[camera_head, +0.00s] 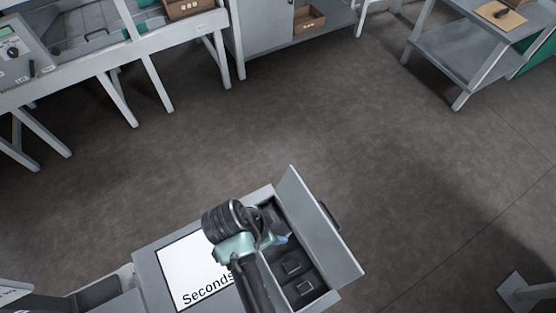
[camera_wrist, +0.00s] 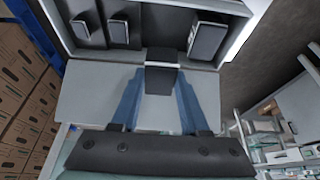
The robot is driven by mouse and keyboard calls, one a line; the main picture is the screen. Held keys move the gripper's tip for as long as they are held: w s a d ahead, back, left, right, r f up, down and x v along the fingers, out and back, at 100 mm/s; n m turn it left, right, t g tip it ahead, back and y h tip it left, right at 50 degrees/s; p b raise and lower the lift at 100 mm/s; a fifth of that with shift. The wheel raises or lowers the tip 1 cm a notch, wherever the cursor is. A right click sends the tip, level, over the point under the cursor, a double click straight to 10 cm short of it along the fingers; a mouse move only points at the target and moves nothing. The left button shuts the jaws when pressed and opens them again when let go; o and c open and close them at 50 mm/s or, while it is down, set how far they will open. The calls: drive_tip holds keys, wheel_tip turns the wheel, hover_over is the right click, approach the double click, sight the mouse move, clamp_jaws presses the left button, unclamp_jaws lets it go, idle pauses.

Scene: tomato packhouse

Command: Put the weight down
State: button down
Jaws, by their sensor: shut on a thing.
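My gripper (camera_wrist: 161,108) is shut on a dark block-shaped weight (camera_wrist: 162,72), gripped between its two blue fingers in the wrist view. The weight is at the near edge of an open case (camera_wrist: 240,7) with a dark inside. I cannot tell whether the weight touches the case.
A white sheet reading "Seconds" (camera_head: 185,272) lies left of my arm. Benches (camera_head: 110,60) and a shelved table (camera_head: 455,60) stand farther off. The floor between is clear. Stacked cartons (camera_wrist: 25,100) show in the wrist view.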

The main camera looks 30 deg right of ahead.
wheel_tip(320, 180, down, 10)
drive_tip(key=shift+d+r+b, duration=0.1)
drive_tip(key=shift+r+b, duration=0.1)
drive_tip(key=shift+b, duration=0.25)
drive_tip(key=shift+f, duration=0.1)
drive_tip(key=c, duration=0.7)
unclamp_jaws()
drive_tip(key=shift+f, duration=0.1)
drive_tip(key=shift+s, duration=0.1)
